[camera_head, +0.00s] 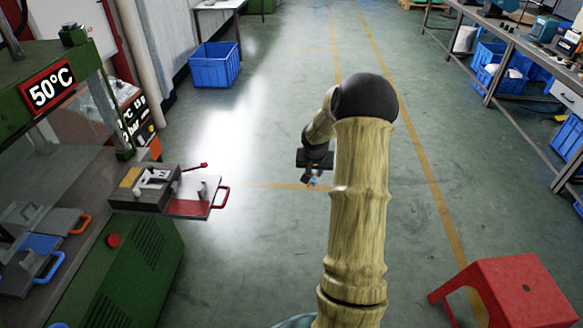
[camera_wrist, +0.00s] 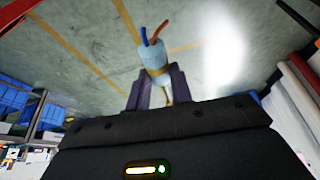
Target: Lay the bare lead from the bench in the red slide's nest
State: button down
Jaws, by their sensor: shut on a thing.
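My gripper (camera_head: 313,178) is out over the open floor, right of the press and well apart from it. In the wrist view my gripper (camera_wrist: 156,92) is shut on the bare lead (camera_wrist: 154,58), a pale blue, roughly cylindrical piece with one blue and one orange wire end sticking up. The lead's lower part is partly hidden between the fingers. The red slide (camera_head: 186,208), a pale plate with a red handle, stands out from the press at the left. A small grey shape stands on it; its nest is too small to make out clearly.
The green press (camera_head: 130,265) carries a blue-handled slide (camera_head: 42,245) and an orange-handled one (camera_head: 65,222). A dark block (camera_head: 150,198) adjoins the red slide. A red stool (camera_head: 515,290) stands at lower right; a blue crate (camera_head: 214,66) is behind. The middle floor is clear.

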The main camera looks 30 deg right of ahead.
jog(key=s+a+f+n+y, duration=0.1)
jog(key=a+f+n, duration=0.1)
jog(key=a, duration=0.5)
jog(key=s+a+f+n+y, duration=0.1)
jog(key=a+f+n, duration=0.2)
jog(key=a+f, duration=0.2)
jog(key=s+a+f+n+t, duration=0.1)
jog(key=a+f+n, duration=0.1)
jog(key=a, duration=0.9)
jog(key=shift+f+n+y, duration=0.3)
jog(key=shift+f+y, duration=0.1)
jog(key=shift+f, duration=0.5)
